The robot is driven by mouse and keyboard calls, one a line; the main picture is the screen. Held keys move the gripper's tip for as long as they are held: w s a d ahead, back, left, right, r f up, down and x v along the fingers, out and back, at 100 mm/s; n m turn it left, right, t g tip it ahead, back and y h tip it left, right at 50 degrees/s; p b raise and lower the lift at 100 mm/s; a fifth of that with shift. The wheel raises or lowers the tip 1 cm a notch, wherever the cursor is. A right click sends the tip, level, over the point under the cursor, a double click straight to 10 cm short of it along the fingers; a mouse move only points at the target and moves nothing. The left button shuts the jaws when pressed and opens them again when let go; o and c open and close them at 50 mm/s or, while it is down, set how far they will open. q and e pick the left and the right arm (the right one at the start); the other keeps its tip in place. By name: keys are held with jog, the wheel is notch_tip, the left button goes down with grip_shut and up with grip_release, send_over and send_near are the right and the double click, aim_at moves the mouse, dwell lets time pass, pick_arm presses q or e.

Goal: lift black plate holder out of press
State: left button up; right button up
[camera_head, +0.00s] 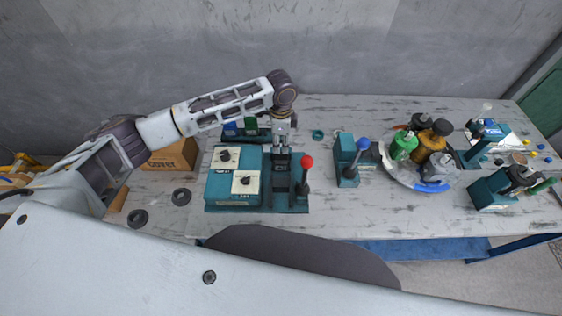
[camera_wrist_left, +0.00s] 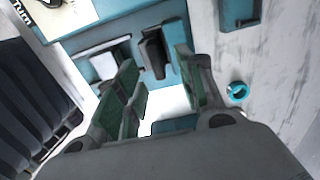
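The teal press (camera_head: 234,187) stands on the table, with a red-knobbed lever (camera_head: 307,163) at its right side. A dark upright piece at its right part, apparently the black plate holder (camera_head: 281,183), sits below my left gripper (camera_head: 281,158). In the left wrist view, a black block (camera_wrist_left: 155,50) stands on the teal base beyond the fingertips of the left gripper (camera_wrist_left: 157,75). The green-lined fingers are apart and nothing shows held between them. The gripper hides part of the press in both views. My right gripper is not in view.
A teal unit with a blue-knobbed lever (camera_head: 347,160) stands to the right of the press. A round tray (camera_head: 403,176) with green, brown and grey parts is farther right. A cardboard box (camera_head: 172,156) is at left. A small teal ring (camera_wrist_left: 238,91) lies on the table.

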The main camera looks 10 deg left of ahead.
aim_at(281, 153)
pick_arm(q)
jog(key=shift+f, duration=0.25)
jog(key=shift+f, duration=0.1)
jog(key=shift+s+d+f+p, duration=0.1)
jog(key=shift+f+p, duration=0.1)
jog(key=shift+f, duration=0.65)
jog(key=shift+s+a+f+p, duration=0.1)
jog(key=shift+f+p, duration=0.15)
jog(key=shift+f, duration=0.55)
jog(key=shift+s+d+f+p, duration=0.1)
jog(key=shift+f+p, duration=0.1)
jog(key=shift+f, duration=0.65)
jog(key=shift+c, duration=0.4)
grip_shut()
